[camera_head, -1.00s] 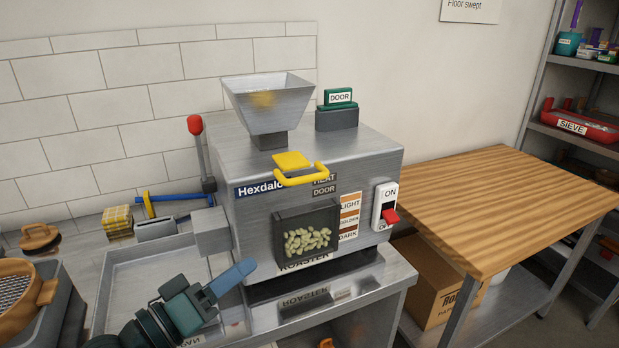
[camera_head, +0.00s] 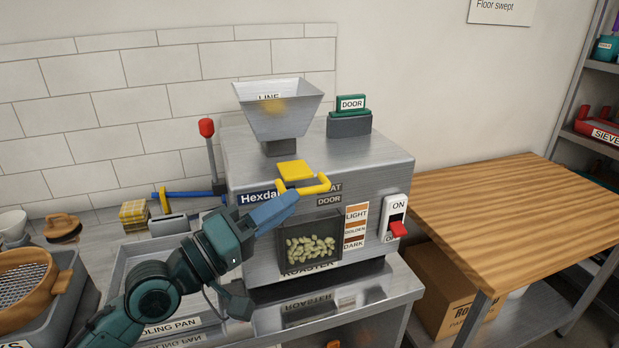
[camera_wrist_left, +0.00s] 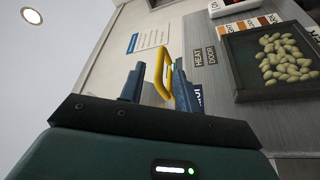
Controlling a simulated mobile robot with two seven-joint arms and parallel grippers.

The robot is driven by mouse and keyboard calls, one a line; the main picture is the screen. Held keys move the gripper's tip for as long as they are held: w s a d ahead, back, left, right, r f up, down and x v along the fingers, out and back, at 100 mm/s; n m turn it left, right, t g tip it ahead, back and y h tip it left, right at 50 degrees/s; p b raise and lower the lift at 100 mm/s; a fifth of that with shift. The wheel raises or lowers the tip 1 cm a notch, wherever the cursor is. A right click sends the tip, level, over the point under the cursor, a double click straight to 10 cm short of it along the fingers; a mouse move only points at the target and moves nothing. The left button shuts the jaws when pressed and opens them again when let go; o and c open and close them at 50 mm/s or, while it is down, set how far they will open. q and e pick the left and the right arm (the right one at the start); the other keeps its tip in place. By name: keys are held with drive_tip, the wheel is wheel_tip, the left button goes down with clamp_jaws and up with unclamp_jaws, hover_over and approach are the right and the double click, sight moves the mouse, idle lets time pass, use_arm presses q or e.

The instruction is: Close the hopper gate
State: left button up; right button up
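The hopper gate (camera_head: 295,170) is a yellow plate with a U-shaped yellow handle. It lies on top of the steel roaster (camera_head: 360,163), in front of the hopper (camera_head: 278,110), and its handle juts past the front edge. My left gripper (camera_head: 287,203) is just in front of and below the handle. In the left wrist view the left gripper (camera_wrist_left: 156,80) is open, and the yellow handle (camera_wrist_left: 163,62) shows between and beyond its two blue fingers. Contact cannot be told. My right gripper is not in view.
A wooden table (camera_head: 510,200) stands at right.

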sight(309, 188)
use_arm(q)
drive_tip(key=shift+p+x, duration=0.55)
drive_tip(key=shift+x, duration=2.25)
drive_tip(key=shift+c, duration=0.4)
drive_tip(key=c, duration=0.6)
drive_tip(key=shift+r, duration=0.1)
clamp_jaws()
